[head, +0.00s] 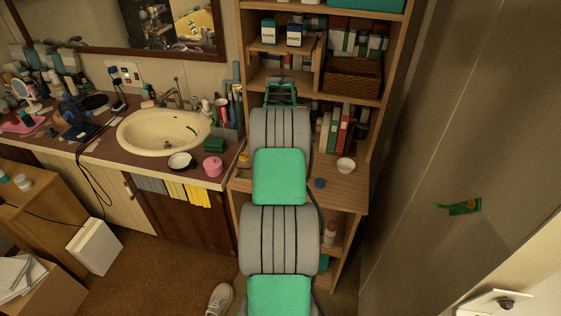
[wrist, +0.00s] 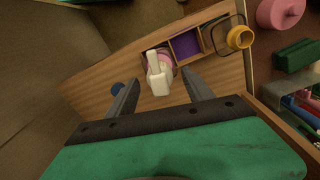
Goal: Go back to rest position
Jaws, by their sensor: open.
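My gripper (head: 281,88) is at the far end of my arm, in front of the wooden shelf unit in the head view. In the wrist view my gripper (wrist: 160,78) has its two dark fingers wide apart. A white object (wrist: 158,75) with a pinkish part behind it shows between the fingers in that view. It appears to be on the wooden surface beyond the fingertips, and nothing is visibly held. My arm stretches forward from the bottom of the head view and hides part of the desk.
The desk (head: 345,195) bears a white bowl (head: 346,165) and a blue item (head: 320,184). A yellow mug (wrist: 239,38) stands near a purple-lined compartment (wrist: 186,46). The sink counter (head: 110,150) is left; a wall (head: 440,120) is right. A shoe (head: 220,299) lies on the floor.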

